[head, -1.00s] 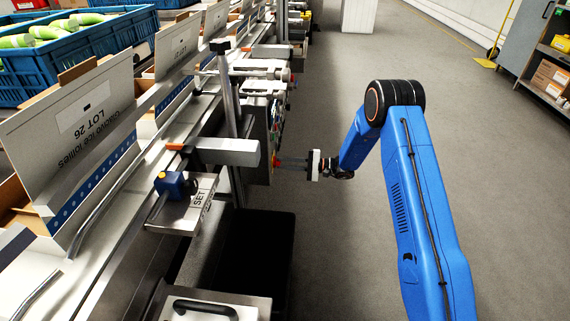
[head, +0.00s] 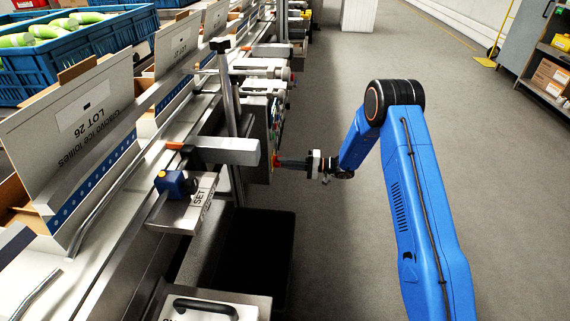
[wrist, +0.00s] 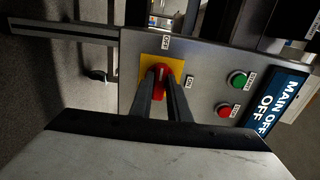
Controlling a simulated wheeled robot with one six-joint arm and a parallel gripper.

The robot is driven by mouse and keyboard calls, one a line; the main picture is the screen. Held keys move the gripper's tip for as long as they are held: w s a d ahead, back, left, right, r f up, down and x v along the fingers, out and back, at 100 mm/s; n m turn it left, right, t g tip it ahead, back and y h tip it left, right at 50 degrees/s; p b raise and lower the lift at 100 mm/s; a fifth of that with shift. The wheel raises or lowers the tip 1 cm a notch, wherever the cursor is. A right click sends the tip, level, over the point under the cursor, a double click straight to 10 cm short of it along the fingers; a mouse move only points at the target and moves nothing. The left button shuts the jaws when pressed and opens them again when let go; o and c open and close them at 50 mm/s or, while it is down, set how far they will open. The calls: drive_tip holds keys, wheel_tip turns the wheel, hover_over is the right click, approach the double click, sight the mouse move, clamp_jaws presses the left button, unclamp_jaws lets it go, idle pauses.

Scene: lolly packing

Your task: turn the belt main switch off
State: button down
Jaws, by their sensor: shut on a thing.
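The belt main switch is a red rotary handle (wrist: 159,83) on a yellow plate (wrist: 147,70) in the wrist view. My gripper (wrist: 160,92) is shut on the handle, one finger on each side. The handle stands upright in the picture, towards a small label (wrist: 166,42) that seems to read OFF. A second small label (wrist: 190,80), seemingly ON, sits to the right. A blue display (wrist: 275,105) reads MAIN OFF and OFF. In the head view my gripper (head: 278,161) reaches left to the panel's side, and the switch is mostly hidden.
A green button (wrist: 238,79) and a red button (wrist: 224,111) sit right of the switch on the same panel. The packing line with cartons (head: 70,130) and a blue crate (head: 85,55) runs along the left. The grey floor (head: 340,240) around my arm is clear.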

drive_tip(key=shift+d+f, duration=0.1)
drive_tip(key=c, duration=1.7)
unclamp_jaws()
drive_tip(key=shift+d, duration=0.1)
drive_tip(key=d, duration=1.7)
drive_tip(key=shift+s+d, duration=0.1)
drive_tip(key=shift+s, duration=0.25)
